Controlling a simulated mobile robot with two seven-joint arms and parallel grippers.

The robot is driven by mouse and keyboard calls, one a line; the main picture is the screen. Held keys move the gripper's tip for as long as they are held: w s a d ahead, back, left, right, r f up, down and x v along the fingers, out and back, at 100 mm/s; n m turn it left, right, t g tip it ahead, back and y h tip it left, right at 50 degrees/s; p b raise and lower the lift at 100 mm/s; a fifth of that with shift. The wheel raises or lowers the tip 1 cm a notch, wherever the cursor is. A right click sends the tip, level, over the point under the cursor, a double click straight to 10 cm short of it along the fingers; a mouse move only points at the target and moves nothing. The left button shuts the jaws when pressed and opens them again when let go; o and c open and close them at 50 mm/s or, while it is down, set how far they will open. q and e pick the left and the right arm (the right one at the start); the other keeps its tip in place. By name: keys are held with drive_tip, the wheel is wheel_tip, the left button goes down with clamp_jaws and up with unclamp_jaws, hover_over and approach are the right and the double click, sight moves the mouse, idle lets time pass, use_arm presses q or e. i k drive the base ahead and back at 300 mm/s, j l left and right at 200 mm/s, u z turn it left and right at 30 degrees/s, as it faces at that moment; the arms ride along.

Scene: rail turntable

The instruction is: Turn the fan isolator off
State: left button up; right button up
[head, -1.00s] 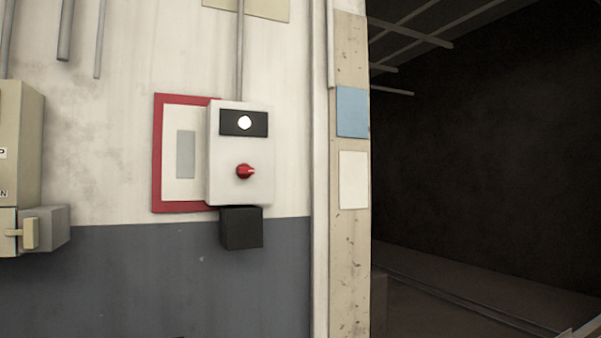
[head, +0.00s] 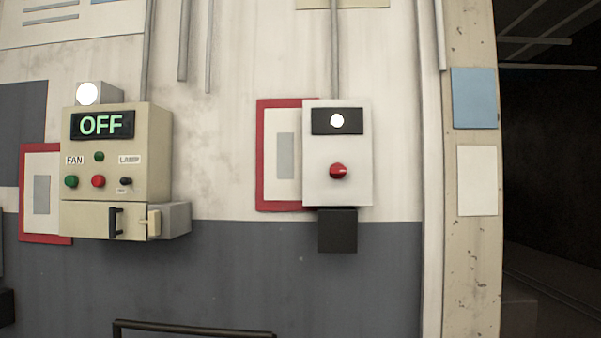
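A pale grey box (head: 365,155) with a red rotary knob (head: 338,171) hangs on the wall right of centre. Its knob appears turned sideways, and a white lamp (head: 337,121) glows above it. No label on this box is readable. A beige control box (head: 150,150) at the left has a FAN label (head: 75,160), a LAMP label (head: 130,159) and a lit display (head: 101,125) reading OFF. It carries green and red buttons and a small black switch (head: 125,181). I cannot tell for sure which is the isolator. Neither gripper is in view.
A lower beige compartment (head: 85,220) has a dark handle (head: 115,221) and a pale latch (head: 152,223). A black block (head: 338,232) sits under the grey box. A dark rail (head: 195,329) crosses the bottom. A dark opening (head: 550,180) lies right of the post (head: 470,260).

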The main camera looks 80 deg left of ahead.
sight(337, 171)
drive_tip(key=i+j+u, duration=0.1)
drive_tip(key=u, duration=0.3)
drive_tip(key=i+u, duration=0.45)
drive_tip(key=u, duration=0.3)
